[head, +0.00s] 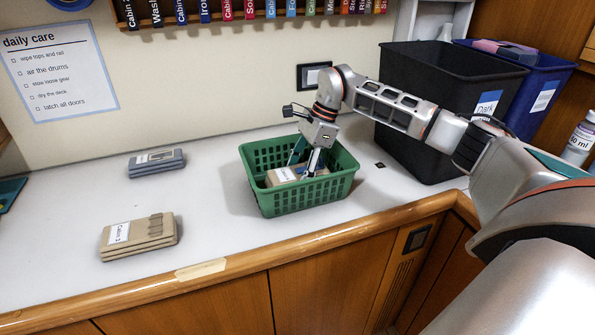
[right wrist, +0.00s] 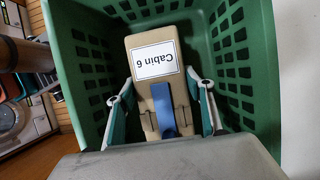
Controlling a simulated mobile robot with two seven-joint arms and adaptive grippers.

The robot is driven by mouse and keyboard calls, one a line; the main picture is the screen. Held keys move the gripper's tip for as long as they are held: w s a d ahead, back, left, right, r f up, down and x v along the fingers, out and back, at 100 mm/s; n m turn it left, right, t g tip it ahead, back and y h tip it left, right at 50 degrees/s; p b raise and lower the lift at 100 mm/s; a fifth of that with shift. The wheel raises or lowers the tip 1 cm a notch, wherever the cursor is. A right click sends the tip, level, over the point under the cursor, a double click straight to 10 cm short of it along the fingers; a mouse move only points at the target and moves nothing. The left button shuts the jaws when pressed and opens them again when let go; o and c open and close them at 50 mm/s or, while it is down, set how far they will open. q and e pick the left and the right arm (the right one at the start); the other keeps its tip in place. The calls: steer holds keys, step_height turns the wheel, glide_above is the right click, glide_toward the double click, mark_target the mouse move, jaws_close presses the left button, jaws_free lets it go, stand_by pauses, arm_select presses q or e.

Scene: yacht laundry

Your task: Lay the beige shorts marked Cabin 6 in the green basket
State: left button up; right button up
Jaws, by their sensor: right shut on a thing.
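The beige folded shorts (head: 283,176) lie inside the green basket (head: 305,199) on the white counter. In the right wrist view their white label reads Cabin 6 (right wrist: 154,60), upside down. A blue strip runs along the middle of the shorts there. My right gripper (head: 304,168) reaches down into the basket and is shut on the shorts, a finger on each side. The wrist view shows these fingers (right wrist: 166,98) and the basket wall (right wrist: 245,60) around them. The near underside of the shorts is hidden, so I cannot tell whether they touch the basket floor. My left gripper is not in view.
Another beige folded bundle (head: 140,237) with a Cabin label lies at the front left, and a grey-blue bundle (head: 156,163) behind it. A black bin (head: 425,95) marked Dark and a blue bin (head: 535,100) stand at the right.

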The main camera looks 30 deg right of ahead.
steer(key=shift+f, duration=0.7)
steer(key=o, duration=1.2)
steer(key=shift+r, duration=0.1)
steer(key=shift+p+v, duration=1.05)
steer(key=shift+v, duration=0.45)
steer(key=o, duration=0.6)
